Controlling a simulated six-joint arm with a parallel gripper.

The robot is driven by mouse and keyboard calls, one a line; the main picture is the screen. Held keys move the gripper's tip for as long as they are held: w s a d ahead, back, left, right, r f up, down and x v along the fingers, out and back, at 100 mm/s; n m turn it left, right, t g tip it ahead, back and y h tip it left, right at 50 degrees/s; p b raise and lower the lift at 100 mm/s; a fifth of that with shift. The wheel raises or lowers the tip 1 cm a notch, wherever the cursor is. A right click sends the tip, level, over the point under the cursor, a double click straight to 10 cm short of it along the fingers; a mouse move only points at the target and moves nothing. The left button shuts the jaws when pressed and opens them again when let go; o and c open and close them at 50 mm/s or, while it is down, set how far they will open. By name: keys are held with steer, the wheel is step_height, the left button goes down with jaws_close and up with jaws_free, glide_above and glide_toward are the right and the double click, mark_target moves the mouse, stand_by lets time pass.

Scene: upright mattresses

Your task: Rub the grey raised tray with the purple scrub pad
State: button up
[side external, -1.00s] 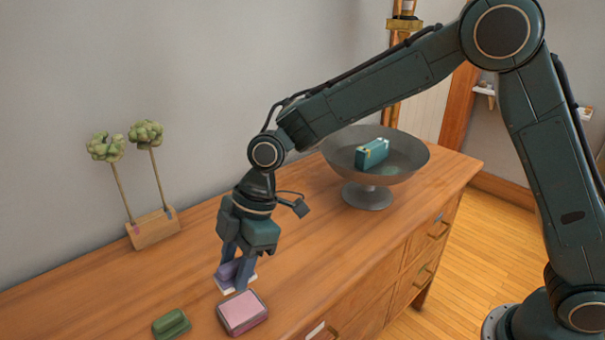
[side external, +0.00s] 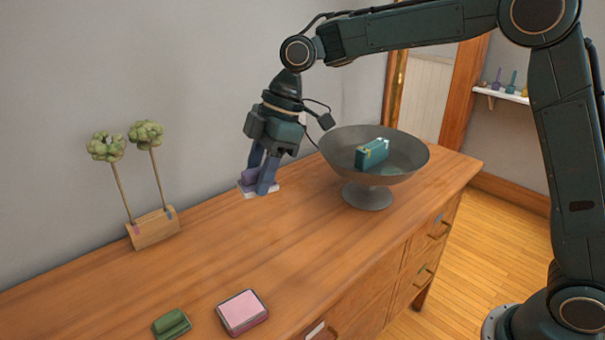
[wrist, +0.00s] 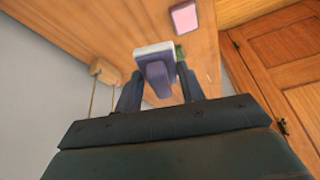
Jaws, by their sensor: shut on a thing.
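The purple scrub pad, with a white underside, is between the fingers of my gripper (side external: 262,178). In the wrist view the pad (wrist: 157,70) sits between both fingertips, its purple grip toward me and a white edge beyond. My gripper is shut on it and points down, holding it above the wooden top. The grey raised tray (side external: 340,155), a wide footed bowl shape, stands to the right of my gripper, apart from it. A teal box (side external: 372,153) with yellowish marks sits inside the tray.
A pink-topped block (side external: 242,311) and a green scrub pad (side external: 171,324) lie at the front of the wooden dresser top (side external: 220,250). A wooden holder (side external: 154,230) with two green tufted stems stands at left by the wall. The middle of the top is clear.

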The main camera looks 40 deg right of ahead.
steer(key=w+d+m+t, duration=0.2)
steer(key=d+m, duration=0.3)
steer(key=d, duration=2.6)
steer(key=s+d+m+h, duration=0.15)
steer(key=s+d, duration=0.35)
steer(key=d, duration=0.6)
steer(key=shift+m, duration=0.35)
steer(key=shift+w+d+f, duration=0.1)
steer(key=shift+w+f, duration=0.05)
steer(key=shift+f, duration=2.4)
steer(key=shift+f, duration=0.15)
steer(key=shift+f, duration=2.4)
steer(key=shift+a+r, duration=0.1)
steer(key=shift+a, duration=2.3)
steer(key=shift+f, duration=0.8)
